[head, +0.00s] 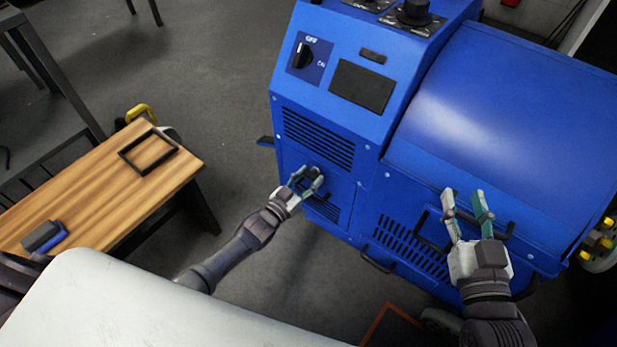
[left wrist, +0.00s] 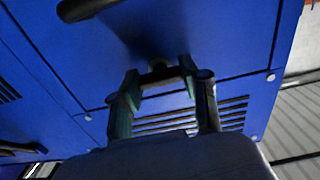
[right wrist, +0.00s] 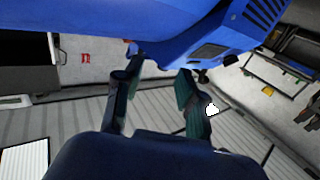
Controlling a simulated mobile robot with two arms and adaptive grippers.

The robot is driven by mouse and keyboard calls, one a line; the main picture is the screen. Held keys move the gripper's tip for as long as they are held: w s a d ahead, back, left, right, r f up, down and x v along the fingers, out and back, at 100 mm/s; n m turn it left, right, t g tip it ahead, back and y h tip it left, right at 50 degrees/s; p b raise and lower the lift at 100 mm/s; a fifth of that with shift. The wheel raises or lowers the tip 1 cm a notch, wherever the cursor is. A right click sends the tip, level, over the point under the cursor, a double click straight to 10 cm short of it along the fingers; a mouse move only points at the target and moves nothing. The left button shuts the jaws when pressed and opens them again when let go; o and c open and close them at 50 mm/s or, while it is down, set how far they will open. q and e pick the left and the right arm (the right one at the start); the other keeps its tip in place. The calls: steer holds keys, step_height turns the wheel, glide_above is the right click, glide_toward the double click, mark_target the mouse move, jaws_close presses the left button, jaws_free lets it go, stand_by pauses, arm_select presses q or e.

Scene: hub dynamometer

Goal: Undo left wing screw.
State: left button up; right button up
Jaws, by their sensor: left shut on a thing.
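The blue machine (head: 440,120) fills the middle and right of the head view. My left gripper (head: 307,176) is at the machine's lower front panel, by the vents. In the left wrist view, its fingers (left wrist: 160,80) close around a small dark knob, the left wing screw (left wrist: 158,65), on the blue panel. The fingers hide most of the screw in the head view. My right gripper (head: 467,198) is open and empty in front of the machine's right part; its spread fingers also show in the right wrist view (right wrist: 160,70).
A wooden bench (head: 90,205) stands at the left, with a black frame (head: 148,151) and a blue-black object (head: 44,236) on it. A black handle (head: 378,260) juts from the machine's lower front. Grey floor (head: 215,95) is open between bench and machine.

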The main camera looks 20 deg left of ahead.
stand_by(0.3)
arm_select(q)
steer(key=o, duration=1.1)
steer(key=shift+o, duration=0.2)
steer(key=shift+s, duration=0.15)
steer(key=v, duration=1.1)
steer(key=shift+s+a, duration=0.2)
steer(key=shift+s, duration=0.15)
